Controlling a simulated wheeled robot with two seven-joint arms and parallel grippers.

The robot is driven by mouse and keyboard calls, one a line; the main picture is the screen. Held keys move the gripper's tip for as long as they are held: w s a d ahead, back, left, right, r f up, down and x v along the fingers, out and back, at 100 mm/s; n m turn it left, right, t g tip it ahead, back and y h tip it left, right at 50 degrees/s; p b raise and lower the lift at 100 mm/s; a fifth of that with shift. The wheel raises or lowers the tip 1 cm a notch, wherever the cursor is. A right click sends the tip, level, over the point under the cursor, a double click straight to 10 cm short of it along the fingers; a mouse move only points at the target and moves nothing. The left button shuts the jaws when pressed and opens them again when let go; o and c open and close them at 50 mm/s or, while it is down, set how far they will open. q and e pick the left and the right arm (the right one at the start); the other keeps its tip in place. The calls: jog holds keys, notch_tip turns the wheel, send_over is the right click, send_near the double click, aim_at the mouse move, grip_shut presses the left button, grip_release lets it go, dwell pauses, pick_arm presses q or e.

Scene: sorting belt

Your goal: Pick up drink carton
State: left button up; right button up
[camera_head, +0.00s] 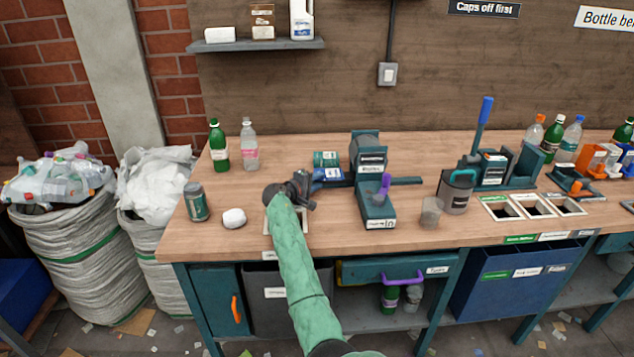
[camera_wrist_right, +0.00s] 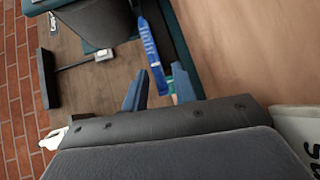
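Two small flat boxes lie on the bench left of the grey-and-teal press: a green one with a white label (camera_head: 325,158) and a blue one (camera_head: 328,175) in front of it. I cannot tell for sure which is the drink carton. My right gripper (camera_head: 305,189) is just left and in front of the blue box, above the bench. In the right wrist view, its two fingers (camera_wrist_right: 160,88) stand apart with nothing gripped. The blue box (camera_wrist_right: 152,50) with white print lies beyond the fingertips. A blue-green piece shows near one fingertip. My left gripper is not in view.
The press (camera_head: 378,205) stands close right of the boxes. A dark can (camera_head: 196,202), a white crumpled lump (camera_head: 234,218), a green bottle (camera_head: 218,145) and a clear bottle (camera_head: 249,145) stand left. A clear cup (camera_head: 431,213) stands right. The bench front (camera_head: 340,240) is mostly clear.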

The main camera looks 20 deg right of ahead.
jog(key=shift+c, duration=0.5)
grip_shut()
jog(key=shift+r+p, duration=0.6)
jog(key=shift+r, duration=0.65)
